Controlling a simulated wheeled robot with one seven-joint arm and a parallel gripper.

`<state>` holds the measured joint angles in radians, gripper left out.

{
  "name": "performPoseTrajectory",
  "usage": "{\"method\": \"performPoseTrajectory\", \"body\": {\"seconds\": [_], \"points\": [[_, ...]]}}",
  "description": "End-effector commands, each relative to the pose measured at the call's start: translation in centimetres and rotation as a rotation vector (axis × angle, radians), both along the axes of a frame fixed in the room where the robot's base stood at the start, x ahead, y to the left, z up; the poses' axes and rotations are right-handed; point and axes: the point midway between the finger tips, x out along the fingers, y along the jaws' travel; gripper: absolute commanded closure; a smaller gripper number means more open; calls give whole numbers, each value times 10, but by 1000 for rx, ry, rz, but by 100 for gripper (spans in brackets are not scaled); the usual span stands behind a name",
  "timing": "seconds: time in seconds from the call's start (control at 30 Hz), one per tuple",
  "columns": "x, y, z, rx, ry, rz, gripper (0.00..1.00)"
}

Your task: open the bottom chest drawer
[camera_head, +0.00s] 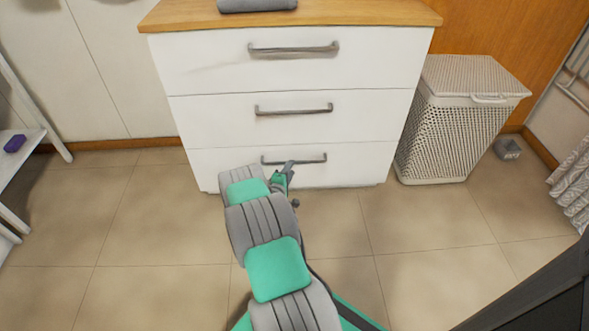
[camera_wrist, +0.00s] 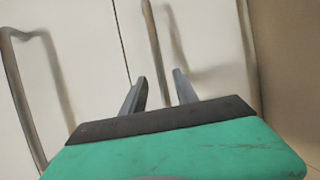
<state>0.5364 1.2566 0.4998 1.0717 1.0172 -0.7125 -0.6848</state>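The white chest has three drawers, and the bottom drawer (camera_head: 352,173) looks shut, flush with the others. Its grey bar handle (camera_head: 310,159) runs across its front, and my arm partly covers the drawer's left side. My gripper (camera_head: 287,169) is at the middle of this handle. In the wrist view, turned on its side, the handle (camera_wrist: 154,45) runs down between the two fingers of my gripper (camera_wrist: 160,90). The fingers are apart, one on each side of the bar. I cannot tell whether either touches it.
The middle drawer's handle (camera_head: 293,110) is above and shows at left in the wrist view (camera_wrist: 20,85). A white wicker hamper (camera_head: 450,135) stands close to the chest's right. A white shelf (camera_head: 22,150) is at far left. The tiled floor (camera_head: 150,220) before the chest is clear.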

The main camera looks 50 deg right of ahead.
Motion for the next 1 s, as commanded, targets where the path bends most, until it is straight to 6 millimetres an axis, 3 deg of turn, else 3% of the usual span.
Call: {"method": "performPoseTrajectory", "body": {"seconds": [0.1, 0.3, 0.6, 1.0], "points": [[5, -24, -8, 1, -3, -6, 64], [16, -49, -12, 2, -3, -3, 64], [17, -53, -10, 3, -1, -1, 65], [17, -53, -11, 4, -2, -1, 98]]}}
